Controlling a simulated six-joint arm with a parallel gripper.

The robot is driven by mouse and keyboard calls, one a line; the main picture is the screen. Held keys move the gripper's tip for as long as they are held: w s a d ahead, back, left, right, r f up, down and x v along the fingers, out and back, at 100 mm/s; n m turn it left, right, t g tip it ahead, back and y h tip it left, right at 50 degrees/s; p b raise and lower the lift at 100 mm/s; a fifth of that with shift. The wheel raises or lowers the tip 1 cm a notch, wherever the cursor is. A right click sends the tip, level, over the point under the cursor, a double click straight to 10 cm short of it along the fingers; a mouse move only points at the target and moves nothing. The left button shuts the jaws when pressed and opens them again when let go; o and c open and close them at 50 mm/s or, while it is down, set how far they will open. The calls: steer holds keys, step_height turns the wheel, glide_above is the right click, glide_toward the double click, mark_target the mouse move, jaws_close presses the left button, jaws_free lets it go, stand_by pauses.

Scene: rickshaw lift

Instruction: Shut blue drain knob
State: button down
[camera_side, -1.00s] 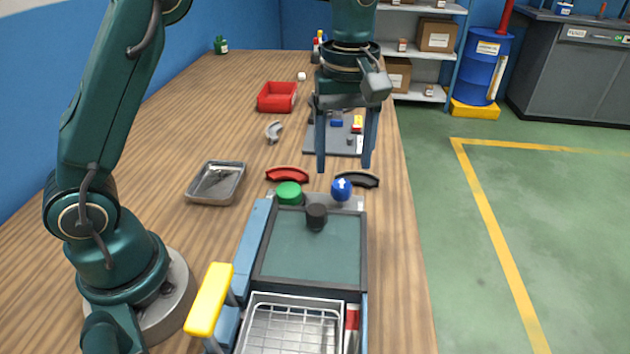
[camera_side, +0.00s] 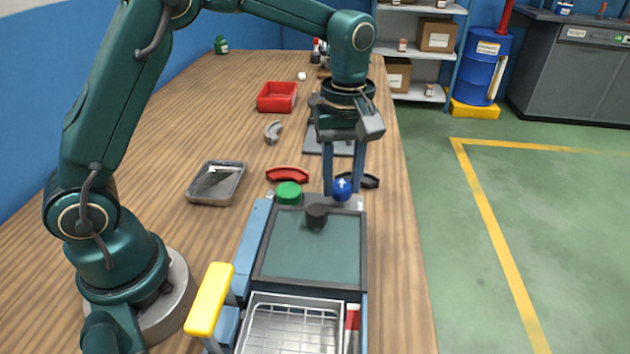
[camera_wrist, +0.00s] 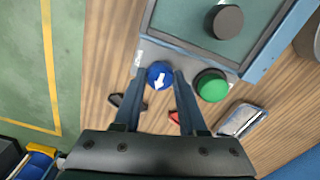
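The blue drain knob (camera_side: 342,189) is round with a white arrow, on a pale strip at the far edge of the dark-lidded unit. The arrow points away from the unit in the side view. The knob also shows in the wrist view (camera_wrist: 159,76). My gripper (camera_side: 343,188) points down with one blue finger on each side of the knob. In the wrist view my gripper's fingertips (camera_wrist: 160,73) lie very close to the knob's sides; I cannot tell whether they touch it.
A green knob (camera_side: 288,192) is to the left of the blue one. A black knob (camera_side: 316,215) stands on the dark lid (camera_side: 310,252). Red (camera_side: 287,174) and black (camera_side: 370,181) curved handles lie just behind. A metal tray (camera_side: 216,184) is at left.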

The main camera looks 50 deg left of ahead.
steer(key=m, duration=0.4)
steer(key=shift+m, duration=0.4)
steer(key=m, duration=0.4)
steer(key=shift+m, duration=0.3)
steer(key=m, duration=0.4)
steer(key=shift+r+m, duration=0.1)
steer(key=shift+m, duration=2.1)
steer(key=shift+c, duration=2.3)
jaws_free()
